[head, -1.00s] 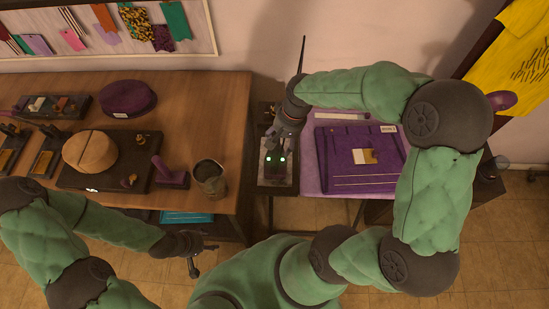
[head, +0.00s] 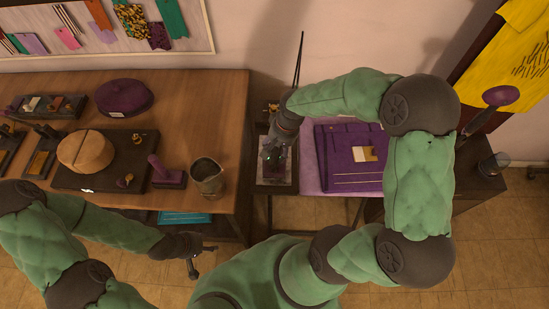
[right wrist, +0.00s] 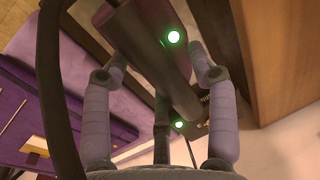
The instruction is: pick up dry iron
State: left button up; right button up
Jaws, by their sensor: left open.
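The dry iron seems to be the dark purple body with a thick bar-like handle (right wrist: 150,55) in the right wrist view. Two green lights show around it. My right gripper (right wrist: 158,72) has its fingers apart on either side of the handle, with no clear contact seen. In the head view my right gripper (head: 272,150) is over the small stand (head: 276,187) beside the wooden table and hides most of the iron. My left gripper (head: 203,258) is open and empty, in front of the wooden table's front edge.
The wooden table (head: 215,110) holds a purple hat (head: 124,98), a tan hat block (head: 86,150), a purple-handled tool (head: 168,175) and a grey jug (head: 207,177). A purple folder (head: 350,155) lies right of my right gripper. A thin black cord (head: 299,65) rises behind it.

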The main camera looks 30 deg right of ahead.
grip_shut()
jog(key=shift+r, duration=0.1)
jog(key=shift+w+r, duration=0.1)
jog(key=shift+r, duration=0.15)
notch_tip(320, 180, up, 2)
jog(key=shift+r+p, duration=0.15)
jog(key=shift+p, duration=0.2)
jog(key=s+d+r+p, duration=0.2)
jog(key=s+d+r, duration=0.3)
jog(key=s+r, duration=0.5)
jog(key=s, duration=0.3)
jog(key=shift+d+p, duration=0.15)
jog(key=shift+p, duration=0.15)
